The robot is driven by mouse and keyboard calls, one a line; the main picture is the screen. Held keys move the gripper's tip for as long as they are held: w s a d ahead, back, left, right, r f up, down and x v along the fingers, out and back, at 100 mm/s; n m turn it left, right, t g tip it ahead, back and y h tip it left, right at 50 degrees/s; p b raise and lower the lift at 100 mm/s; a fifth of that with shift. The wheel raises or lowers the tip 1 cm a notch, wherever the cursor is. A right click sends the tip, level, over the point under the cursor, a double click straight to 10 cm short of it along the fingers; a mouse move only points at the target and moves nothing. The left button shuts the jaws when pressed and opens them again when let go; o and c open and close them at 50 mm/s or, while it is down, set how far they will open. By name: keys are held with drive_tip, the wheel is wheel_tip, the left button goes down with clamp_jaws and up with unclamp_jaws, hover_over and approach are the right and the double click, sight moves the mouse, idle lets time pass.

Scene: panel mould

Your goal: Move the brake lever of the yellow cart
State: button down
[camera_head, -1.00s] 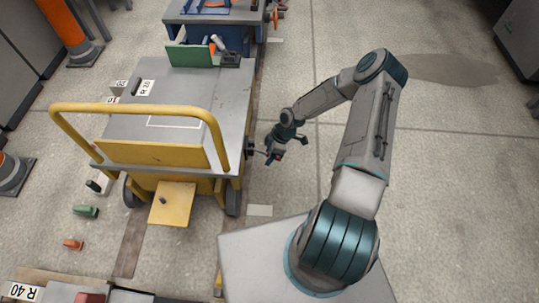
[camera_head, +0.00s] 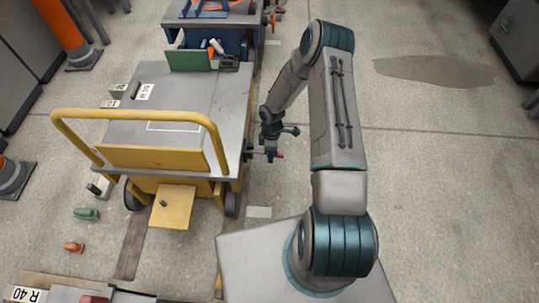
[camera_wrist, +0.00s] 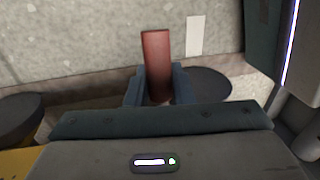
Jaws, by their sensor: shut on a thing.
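The yellow cart (camera_head: 158,158) stands left of my arm, with a grey deck and a yellow push bar. Its brake lever has a red grip (camera_head: 280,155), which shows at the cart's right side in the head view and stands up between the jaws in the wrist view (camera_wrist: 156,55). My gripper (camera_head: 271,152) is beside the cart's right edge, shut on the red grip; the wrist view shows a blue jaw on each side of it (camera_wrist: 158,84). The lower part of the lever is hidden by the jaws and the gripper body.
A green block (camera_head: 190,59) and small items are at the deck's far end. A blue cart (camera_head: 213,18) stands beyond. Small green (camera_head: 86,213) and orange (camera_head: 74,246) pieces lie on the floor at left.

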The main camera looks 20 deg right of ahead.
wheel_tip(320, 180, up, 2)
drive_tip(key=h, duration=0.1)
drive_tip(key=g+h, duration=0.1)
drive_tip(key=h, duration=0.1)
drive_tip(key=shift+a+r, duration=0.1)
drive_tip(key=shift+r, duration=0.15)
drive_tip(key=shift+w+a+r+m+g+h, duration=0.1)
drive_tip(key=shift+r+m+g+h, duration=0.15)
drive_tip(key=shift+r+h, duration=0.4)
drive_tip(key=shift+a+r+m+g+h, duration=0.15)
drive_tip(key=shift+r+g+h, duration=0.2)
drive_tip(key=shift+h, duration=0.5)
drive_tip(key=shift+d, duration=0.1)
drive_tip(key=c, duration=1.3)
unclamp_jaws()
drive_tip(key=p+v, duration=0.3)
drive_tip(key=v, duration=1.1)
drive_tip(key=shift+f, duration=0.1)
